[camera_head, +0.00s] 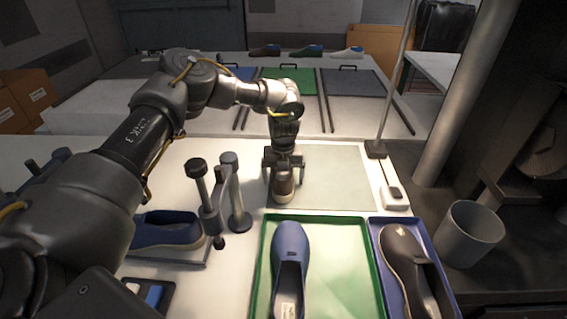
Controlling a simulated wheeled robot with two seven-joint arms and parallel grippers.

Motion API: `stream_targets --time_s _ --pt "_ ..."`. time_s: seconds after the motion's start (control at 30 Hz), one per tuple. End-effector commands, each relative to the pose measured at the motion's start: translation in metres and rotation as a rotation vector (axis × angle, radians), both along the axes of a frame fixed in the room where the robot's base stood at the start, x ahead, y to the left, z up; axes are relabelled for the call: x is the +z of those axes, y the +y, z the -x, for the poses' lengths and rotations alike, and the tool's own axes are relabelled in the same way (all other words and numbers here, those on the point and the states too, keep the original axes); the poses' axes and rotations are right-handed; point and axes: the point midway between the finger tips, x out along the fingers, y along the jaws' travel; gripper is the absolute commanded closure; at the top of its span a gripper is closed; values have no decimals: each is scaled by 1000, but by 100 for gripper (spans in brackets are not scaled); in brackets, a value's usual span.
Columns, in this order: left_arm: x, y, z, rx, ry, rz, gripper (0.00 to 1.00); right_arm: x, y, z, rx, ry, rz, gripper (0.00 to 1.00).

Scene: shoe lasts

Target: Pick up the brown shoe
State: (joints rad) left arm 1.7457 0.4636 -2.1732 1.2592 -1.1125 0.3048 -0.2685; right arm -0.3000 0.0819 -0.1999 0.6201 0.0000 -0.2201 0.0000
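A brown shoe (283,186) with a pale sole edge shows at the near left edge of the pale mat, its end facing me. My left gripper (284,168) points down over it, with one finger on each side of the shoe. The fingers hide part of the shoe. I cannot tell whether they press on it or stand apart from it, nor whether the shoe rests on the mat. My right gripper is not in view.
A blue shoe (290,262) lies in a green tray (340,222); a dark grey-brown shoe (405,262) lies in a blue tray (444,285). A clamp stand (215,205) and another blue shoe (165,230) are left. The pale mat (340,175) is clear on its right.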

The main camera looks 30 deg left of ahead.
Motion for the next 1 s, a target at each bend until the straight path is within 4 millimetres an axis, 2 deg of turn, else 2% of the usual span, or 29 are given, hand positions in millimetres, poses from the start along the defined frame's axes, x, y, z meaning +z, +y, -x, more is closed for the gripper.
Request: stream_targets --time_s 0.17,0.63,0.87,1.0 --pt "0 0 0 0 -1 0 11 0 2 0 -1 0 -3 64" --pt "0 0 0 0 -1 0 71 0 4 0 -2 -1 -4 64" --pt "2 0 -1 1 -2 0 71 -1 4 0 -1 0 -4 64" --pt "14 0 -2 1 -6 0 71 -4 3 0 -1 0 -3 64"
